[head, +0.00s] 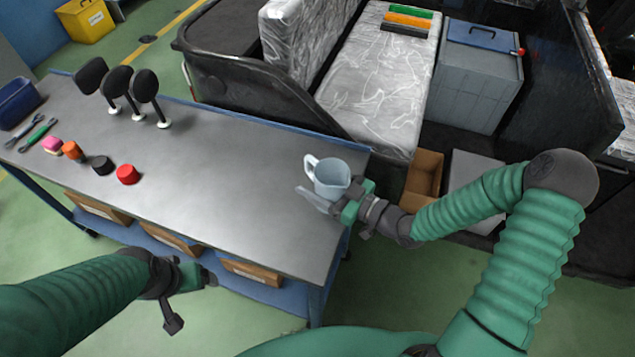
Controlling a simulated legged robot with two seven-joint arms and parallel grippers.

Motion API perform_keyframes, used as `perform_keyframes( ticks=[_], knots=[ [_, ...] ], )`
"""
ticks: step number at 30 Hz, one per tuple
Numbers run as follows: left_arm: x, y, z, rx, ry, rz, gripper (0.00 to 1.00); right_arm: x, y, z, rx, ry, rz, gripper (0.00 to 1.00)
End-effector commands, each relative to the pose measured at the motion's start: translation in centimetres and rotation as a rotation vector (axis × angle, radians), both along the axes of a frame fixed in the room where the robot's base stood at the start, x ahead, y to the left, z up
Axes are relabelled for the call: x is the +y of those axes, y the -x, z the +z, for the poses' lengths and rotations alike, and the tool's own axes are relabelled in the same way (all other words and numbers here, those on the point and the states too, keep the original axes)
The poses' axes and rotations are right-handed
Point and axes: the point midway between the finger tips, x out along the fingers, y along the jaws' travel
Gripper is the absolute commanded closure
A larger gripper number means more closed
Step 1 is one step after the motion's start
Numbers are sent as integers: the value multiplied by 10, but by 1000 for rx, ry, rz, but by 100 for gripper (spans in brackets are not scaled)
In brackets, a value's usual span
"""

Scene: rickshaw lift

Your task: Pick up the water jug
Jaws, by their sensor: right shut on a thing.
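The water jug (331,176) is light blue-grey, with its handle toward the left, near the right end of the workbench (225,160). It looks upright. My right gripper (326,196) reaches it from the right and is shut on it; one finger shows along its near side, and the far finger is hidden. I cannot tell whether the jug touches the bench. My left gripper (190,302) is open and empty, its fingers apart, in front of the bench's near edge at lower left.
Three black paddle-shaped things (117,80) stand on the bench's far left. A red cap (127,174), small coloured pieces, tools and a blue bin (17,100) lie at left. The bench middle is clear. Behind are a rickshaw with a wrapped seat (375,85) and a grey box (478,75).

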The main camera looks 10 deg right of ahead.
Motion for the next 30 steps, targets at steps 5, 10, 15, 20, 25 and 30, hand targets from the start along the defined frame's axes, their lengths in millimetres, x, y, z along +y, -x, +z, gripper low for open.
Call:
perform_keyframes(
  ticks=[5,10,15,20,25,30],
  knots=[
    [0,0,2,0,0,0,16,7,15,5,1,-2,2,82],
    [0,0,2,0,0,0,16,15,36,7,1,-2,2,82],
    [0,0,8,0,0,0,16,26,63,11,3,-3,2,82],
    [0,0,33,0,0,0,16,33,82,21,2,-7,1,82],
    [0,0,60,-1,0,0,16,40,97,22,4,-6,2,82],
    [0,0,79,0,0,0,16,48,118,21,3,-5,2,82]
  ],
)
